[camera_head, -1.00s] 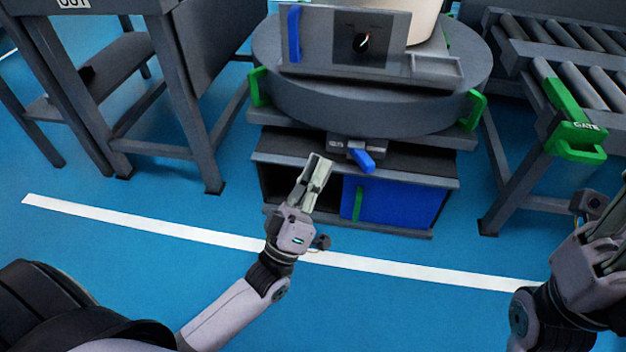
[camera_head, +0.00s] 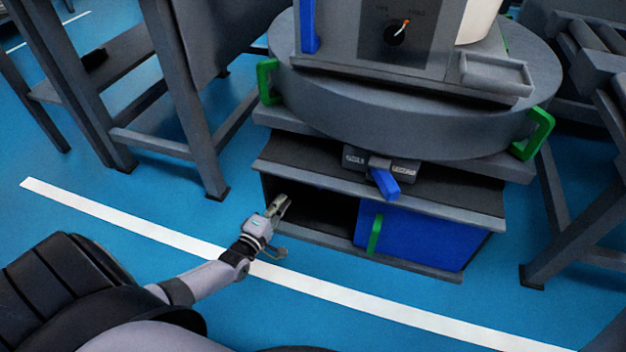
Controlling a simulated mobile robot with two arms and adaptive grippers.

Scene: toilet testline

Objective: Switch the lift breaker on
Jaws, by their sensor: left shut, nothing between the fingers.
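No breaker that I can name for sure shows. A blue lever (camera_head: 384,183) on a small dark labelled block (camera_head: 405,167) sits under the round turntable (camera_head: 420,115); its label is too small to read. Below is a low cabinet (camera_head: 470,205) with an open dark compartment at left and a blue sliding door (camera_head: 425,236) with a green handle (camera_head: 375,234) at right. My left gripper (camera_head: 280,205) is shut and empty, in front of the open compartment's left part. The compartment's inside is too dark to make out. My right gripper is out of view.
A control panel with a dial (camera_head: 397,33) and a blue handle (camera_head: 308,25) stands on the turntable, which has green handles (camera_head: 536,133) at its sides. Grey table legs (camera_head: 185,100) stand at left. A white floor line (camera_head: 330,291) crosses in front; blue floor there is clear.

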